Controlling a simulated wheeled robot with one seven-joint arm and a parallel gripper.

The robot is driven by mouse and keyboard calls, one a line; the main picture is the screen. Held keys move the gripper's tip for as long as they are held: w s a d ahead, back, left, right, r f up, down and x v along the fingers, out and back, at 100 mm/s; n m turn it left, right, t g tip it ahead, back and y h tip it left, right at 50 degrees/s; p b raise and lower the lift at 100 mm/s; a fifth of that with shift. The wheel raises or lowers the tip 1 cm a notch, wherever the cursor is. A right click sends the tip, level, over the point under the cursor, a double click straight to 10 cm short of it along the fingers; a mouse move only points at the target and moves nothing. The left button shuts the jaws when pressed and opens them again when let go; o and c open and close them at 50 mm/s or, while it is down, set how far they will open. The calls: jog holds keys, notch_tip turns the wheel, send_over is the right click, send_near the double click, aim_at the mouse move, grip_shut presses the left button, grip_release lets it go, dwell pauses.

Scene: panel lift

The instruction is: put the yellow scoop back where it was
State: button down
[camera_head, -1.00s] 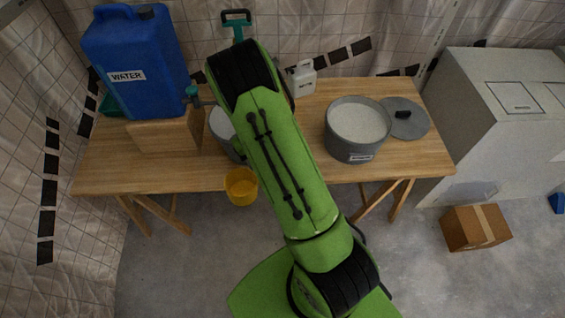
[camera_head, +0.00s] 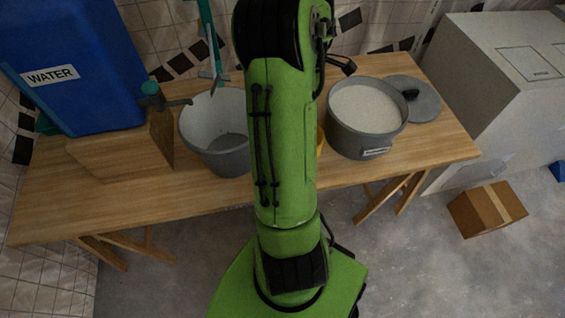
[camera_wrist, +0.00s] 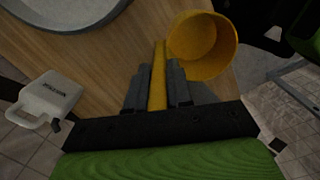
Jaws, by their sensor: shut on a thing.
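The yellow scoop (camera_wrist: 207,48) is in the wrist view, its cup at the upper middle with the opening showing and no powder visible inside. My gripper (camera_wrist: 160,78) is shut on its straight handle. In the head view my green arm hides my gripper and nearly all of the scoop; only a sliver of yellow (camera_head: 320,139) shows at the arm's right edge, left of the powder bucket. The grey bucket with white powder (camera_head: 366,118) stands open on the wooden table (camera_head: 210,195). I cannot tell whether the scoop touches the table.
An open grey bucket (camera_head: 217,135) stands left of my arm. The blue water container (camera_head: 75,70) sits on a wooden block (camera_head: 125,150) with its tap. A grey lid (camera_head: 412,100) lies right of the powder bucket. A white jug (camera_wrist: 48,100) shows in the wrist view.

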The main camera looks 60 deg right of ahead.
aim_at(320, 134)
jog(key=f+b, duration=0.1)
jog(key=f, duration=0.2)
jog(key=s+f, duration=0.1)
jog(key=f, duration=0.2)
jog(key=f+b, duration=0.1)
jog(key=f, duration=0.2)
jog(key=shift+s+d+f+b, duration=0.1)
jog(key=shift+s+f+b, duration=0.1)
jog(key=shift+b, duration=0.1)
jog(key=shift+f, duration=0.1)
jog(key=c, duration=1)
grip_release()
